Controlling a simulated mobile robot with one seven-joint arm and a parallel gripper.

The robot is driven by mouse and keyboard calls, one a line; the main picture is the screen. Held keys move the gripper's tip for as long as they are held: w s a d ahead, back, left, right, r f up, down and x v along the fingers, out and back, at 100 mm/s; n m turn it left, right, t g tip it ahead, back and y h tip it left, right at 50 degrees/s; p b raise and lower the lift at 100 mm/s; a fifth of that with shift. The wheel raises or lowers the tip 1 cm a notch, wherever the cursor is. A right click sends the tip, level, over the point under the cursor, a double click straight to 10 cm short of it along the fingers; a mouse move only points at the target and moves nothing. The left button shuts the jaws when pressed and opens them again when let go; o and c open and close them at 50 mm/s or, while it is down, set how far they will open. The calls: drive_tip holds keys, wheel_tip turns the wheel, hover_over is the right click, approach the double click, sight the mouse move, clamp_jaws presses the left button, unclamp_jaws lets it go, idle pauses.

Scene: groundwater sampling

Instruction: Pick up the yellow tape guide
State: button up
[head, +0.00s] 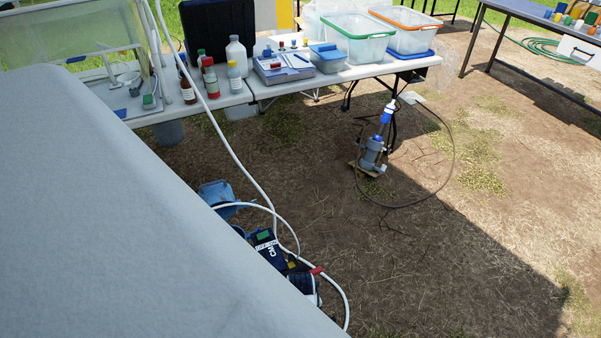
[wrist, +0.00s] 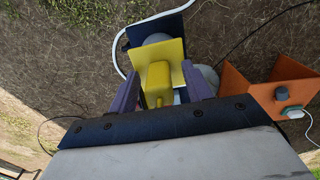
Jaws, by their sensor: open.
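The yellow tape guide (wrist: 160,72) shows in the wrist view as a bright yellow piece with a flat upper plate and a narrower block below. My gripper (wrist: 162,80) is open, with one purple finger on each side of the guide's block. Gaps seem to show between the fingers and the block; I cannot tell whether either touches it. The guide's underside is hidden. In the head view I cannot clearly make out the guide or my gripper; a large pale surface covers the lower left.
Beside the guide are a dark blue plate (wrist: 158,28), a white hose (wrist: 127,52) and an orange bracket (wrist: 262,92). In the head view, a white table (head: 225,99) carries bottles and bins. A grey pump-like device (head: 372,153) stands on open ground.

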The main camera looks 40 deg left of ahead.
drive_tip(key=shift+f, duration=0.1)
clamp_jaws()
idle(0.4)
